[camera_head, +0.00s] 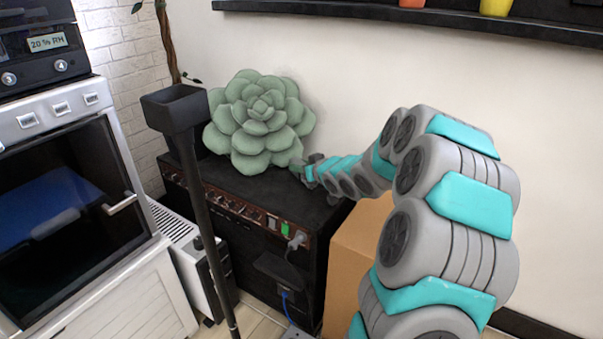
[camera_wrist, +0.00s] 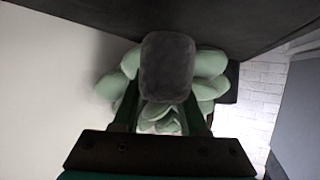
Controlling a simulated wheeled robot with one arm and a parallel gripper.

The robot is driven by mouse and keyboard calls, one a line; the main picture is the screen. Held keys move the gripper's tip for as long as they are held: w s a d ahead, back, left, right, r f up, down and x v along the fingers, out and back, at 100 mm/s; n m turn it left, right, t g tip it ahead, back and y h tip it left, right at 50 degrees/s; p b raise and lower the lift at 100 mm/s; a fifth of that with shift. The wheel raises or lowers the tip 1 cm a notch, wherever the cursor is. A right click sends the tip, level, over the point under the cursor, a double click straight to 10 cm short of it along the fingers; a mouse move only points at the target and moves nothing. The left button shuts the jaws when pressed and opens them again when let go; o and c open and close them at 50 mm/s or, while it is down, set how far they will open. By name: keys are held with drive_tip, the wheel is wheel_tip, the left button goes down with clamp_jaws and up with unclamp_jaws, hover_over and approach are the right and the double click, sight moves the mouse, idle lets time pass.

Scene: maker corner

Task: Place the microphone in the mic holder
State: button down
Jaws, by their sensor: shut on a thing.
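The mic holder (camera_head: 175,108) is a black square cup on top of a tall, thin black stand, left of the succulent in the head view. My gripper (camera_head: 300,168) is far from it to the right, low over the amplifier top beside the succulent. In the wrist view, my gripper (camera_wrist: 160,108) is shut on a dark grey, rounded block, which I take to be the microphone (camera_wrist: 167,67). It sticks out past the fingertips and covers part of the succulent. The microphone cannot be made out clearly in the head view.
A large green succulent (camera_head: 258,117) stands on the black amplifier (camera_head: 312,213), between my gripper and the holder. A cardboard box (camera_head: 352,250) stands right of the amplifier. An oven (camera_head: 75,215) is at left, a dark wall shelf (camera_head: 400,17) above.

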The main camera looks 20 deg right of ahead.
drive_tip(key=shift+f, duration=1.3)
drive_tip(key=shift+f, duration=0.1)
drive_tip(key=shift+c, duration=2.2)
unclamp_jaws()
drive_tip(key=shift+s+r, duration=0.1)
drive_tip(key=shift+r, duration=0.1)
drive_tip(key=v, duration=1)
drive_tip(key=shift+s+r, duration=0.15)
drive_tip(key=shift+s, duration=0.1)
drive_tip(key=shift+s+r, duration=0.2)
drive_tip(key=shift+s, duration=0.4)
